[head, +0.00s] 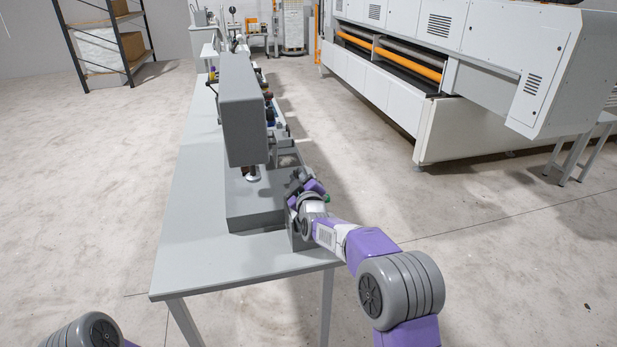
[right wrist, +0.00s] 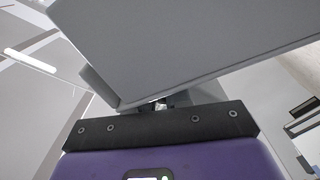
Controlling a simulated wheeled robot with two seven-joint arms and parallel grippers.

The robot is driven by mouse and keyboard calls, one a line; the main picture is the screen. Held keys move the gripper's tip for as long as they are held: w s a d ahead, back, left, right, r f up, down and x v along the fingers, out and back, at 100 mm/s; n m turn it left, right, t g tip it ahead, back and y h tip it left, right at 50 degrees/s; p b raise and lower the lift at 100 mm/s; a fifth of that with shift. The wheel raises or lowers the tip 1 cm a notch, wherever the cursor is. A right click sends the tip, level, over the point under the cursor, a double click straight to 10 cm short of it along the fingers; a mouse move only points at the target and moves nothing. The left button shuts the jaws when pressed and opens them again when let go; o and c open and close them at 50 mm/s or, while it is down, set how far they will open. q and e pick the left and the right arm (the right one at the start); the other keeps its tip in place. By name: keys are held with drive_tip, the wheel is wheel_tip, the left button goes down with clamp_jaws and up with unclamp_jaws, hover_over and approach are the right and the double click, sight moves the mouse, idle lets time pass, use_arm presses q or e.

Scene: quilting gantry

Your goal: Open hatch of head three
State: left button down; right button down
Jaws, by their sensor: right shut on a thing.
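A row of grey sewing heads runs along the table, and the nearest head (head: 243,110) is a tall grey box above a long grey base (head: 250,200). My right gripper (head: 298,180) is at the right side of this base, below the head, shut on what looks like the hatch. Its fingertips are mostly hidden in both views. In the right wrist view a large grey panel (right wrist: 180,45) fills the top, close in front of the gripper; I cannot tell how far the hatch is open. No number shows on the heads. My left gripper is out of view.
The grey table (head: 200,200) has free room left of the heads. A large white machine (head: 440,70) with orange rollers stands at the right, across a clear strip of floor. A shelf rack (head: 110,45) stands at the back left.

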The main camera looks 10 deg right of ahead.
drive_tip(key=a+r+n+p, duration=0.1)
drive_tip(key=a+n+p, duration=0.1)
drive_tip(key=a+n, duration=0.4)
idle(0.3)
drive_tip(key=shift+r, duration=0.1)
idle(0.3)
drive_tip(key=c, duration=1.2)
unclamp_jaws()
drive_tip(key=shift+s, duration=0.15)
drive_tip(key=s, duration=0.5)
drive_tip(key=s+f, duration=0.1)
drive_tip(key=s, duration=0.1)
drive_tip(key=shift+s+d, duration=0.1)
drive_tip(key=shift+s, duration=0.15)
